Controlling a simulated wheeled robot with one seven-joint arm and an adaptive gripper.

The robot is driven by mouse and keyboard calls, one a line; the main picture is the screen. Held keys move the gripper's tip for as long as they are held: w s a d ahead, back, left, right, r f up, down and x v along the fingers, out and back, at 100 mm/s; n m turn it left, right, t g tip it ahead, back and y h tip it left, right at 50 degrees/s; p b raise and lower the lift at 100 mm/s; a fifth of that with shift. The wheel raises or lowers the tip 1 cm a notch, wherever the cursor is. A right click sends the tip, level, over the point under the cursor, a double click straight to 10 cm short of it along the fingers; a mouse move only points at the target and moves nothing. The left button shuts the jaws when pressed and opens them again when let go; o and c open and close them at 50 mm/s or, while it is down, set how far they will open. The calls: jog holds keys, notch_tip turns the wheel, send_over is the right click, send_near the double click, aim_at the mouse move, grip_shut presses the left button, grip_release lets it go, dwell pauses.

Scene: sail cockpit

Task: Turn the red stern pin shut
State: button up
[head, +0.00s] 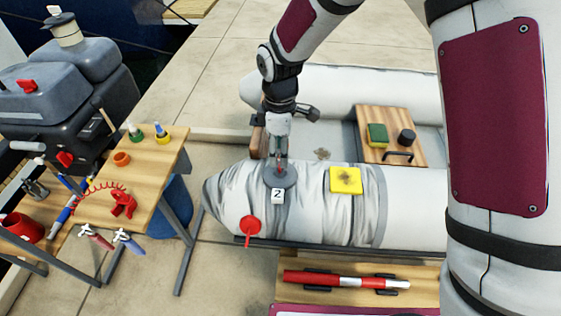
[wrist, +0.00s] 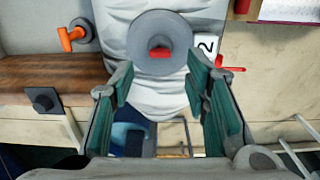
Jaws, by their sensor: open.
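The red pin (wrist: 160,53) sits in the middle of a round grey valve disc (wrist: 144,30). The disc also shows on the dinghy's pale, wrinkled tube in the head view (head: 276,181), beside a white label (head: 278,196) marked 2. My gripper (wrist: 158,72) is open, with its fingers to either side of the pin in the wrist view. In the head view my gripper (head: 281,164) points down over the disc and hides most of the pin. I cannot tell whether the fingers touch it.
A red round cap (head: 250,225) with a tail lies nearer on the tube, and a yellow patch (head: 345,180) to the right. An orange handle (wrist: 72,37) is left in the wrist view. A wooden bench (head: 152,185) with tools stands left.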

aim_at(280, 168)
notch_tip(280, 168, down, 5)
jog(key=shift+r, duration=0.1)
dwell(0.3)
grip_shut()
